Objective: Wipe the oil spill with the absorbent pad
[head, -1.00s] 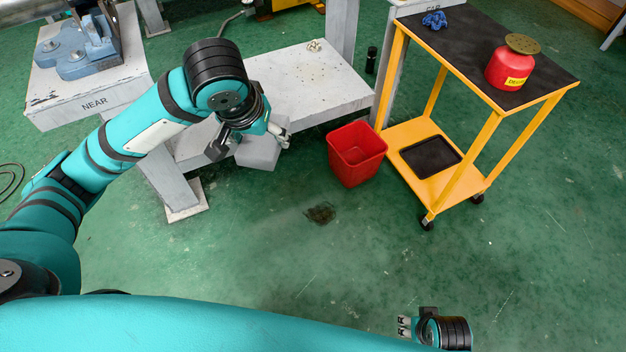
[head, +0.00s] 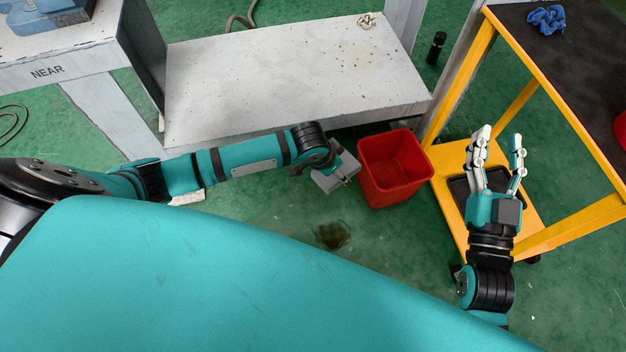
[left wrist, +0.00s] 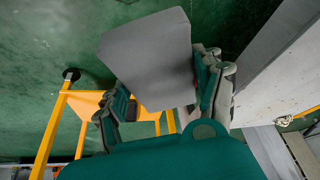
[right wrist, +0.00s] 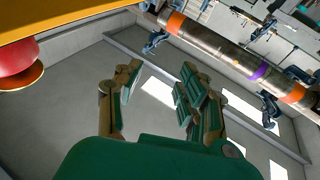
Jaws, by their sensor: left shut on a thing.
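The oil spill (head: 332,236) is a small dark patch on the green floor, in front of the red bin. The pad (left wrist: 152,58) also fills the middle of the left wrist view, between the fingers. My right gripper (head: 498,140) is open and empty, fingers up, in front of the yellow cart's lower shelf. In the right wrist view its fingers (right wrist: 155,88) are apart with nothing between them.
A red bin (head: 394,168) stands just right of the pad. The yellow cart (head: 590,226), with a black tray (head: 461,186) on its lower shelf and a blue rag (head: 546,19) on top, is at the right. A low white bench shelf (head: 290,80) lies behind. Floor around the spill is open.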

